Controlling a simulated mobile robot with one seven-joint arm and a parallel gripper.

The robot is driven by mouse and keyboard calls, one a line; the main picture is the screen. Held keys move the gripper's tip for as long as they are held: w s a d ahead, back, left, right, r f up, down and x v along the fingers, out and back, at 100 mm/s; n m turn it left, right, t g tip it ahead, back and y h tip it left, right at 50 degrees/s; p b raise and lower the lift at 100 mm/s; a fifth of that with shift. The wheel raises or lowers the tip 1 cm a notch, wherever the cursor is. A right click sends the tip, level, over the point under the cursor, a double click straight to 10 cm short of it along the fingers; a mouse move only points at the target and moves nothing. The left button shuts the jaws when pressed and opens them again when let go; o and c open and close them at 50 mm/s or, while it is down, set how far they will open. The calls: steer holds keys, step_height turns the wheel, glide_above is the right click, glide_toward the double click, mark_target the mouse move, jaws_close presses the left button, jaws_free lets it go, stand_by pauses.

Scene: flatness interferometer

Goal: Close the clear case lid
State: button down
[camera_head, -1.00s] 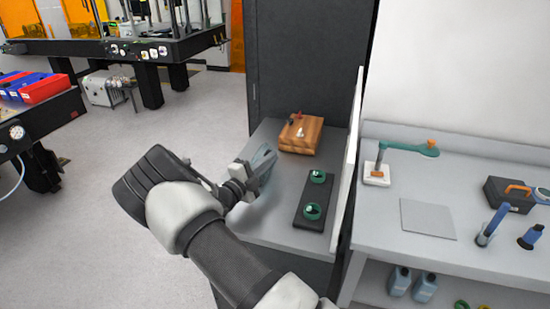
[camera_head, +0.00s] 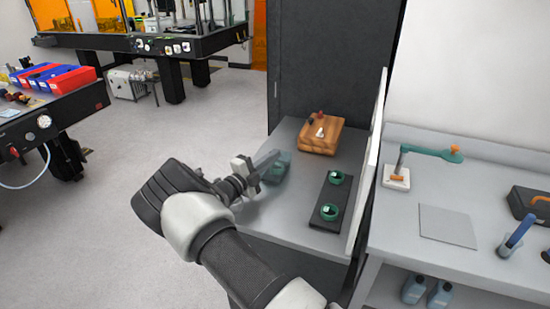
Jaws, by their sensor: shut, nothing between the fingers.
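The clear case (camera_head: 277,169) is a see-through, teal-tinted box on the grey bench at the left of the wooden block. A clear, pale panel (camera_head: 264,161), which looks like its lid, stands tilted up on the case's left side; its exact angle is hard to tell. My gripper (camera_head: 256,175) is shut and empty, just left of the case. It partly overlaps the lid and the near side of the case in the picture. I cannot tell whether the fingertips touch the lid.
A wooden block (camera_head: 320,141) with small pieces on top sits behind the case. A dark tray (camera_head: 331,196) with two green rings lies to its right. A white upright panel (camera_head: 369,165) edges the bench on the right. The bench's left front is bare.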

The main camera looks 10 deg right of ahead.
steer(key=shift+a, duration=0.1)
stand_by(0.6)
steer(key=shift+w+r, duration=0.1)
steer(key=shift+r, duration=0.2)
step_height(320, 180, up, 9)
steer(key=s+d+r+m+g+y+p, duration=0.1)
steer(key=s+d+r+m+g+y, duration=0.2)
steer(key=s+m, duration=0.4)
steer(key=s+d+r+m+g+y+p, duration=0.1)
steer(key=s+d+r+m+g, duration=0.2)
steer(key=s+m, duration=0.4)
steer(key=s+d+r+m+g+y+p, duration=0.1)
steer(key=s+d+m+g+y, duration=0.15)
steer(key=s+d+m, duration=0.45)
steer(key=s+a+r+m+t+y+p, duration=0.1)
steer(key=s+a+r+m+y, duration=0.3)
steer(key=s+a+m, duration=0.3)
steer(key=s+a+r+m+t+y+p, duration=0.1)
steer(key=s+a+r+m+y, duration=0.4)
steer(key=s+m, duration=1)
steer(key=a+m+t, duration=0.1)
steer(key=a+m, duration=0.1)
steer(key=a, duration=0.1)
steer(key=shift+a+m+p, duration=0.25)
steer(key=shift+m+p, duration=0.1)
steer(key=shift+m, duration=0.05)
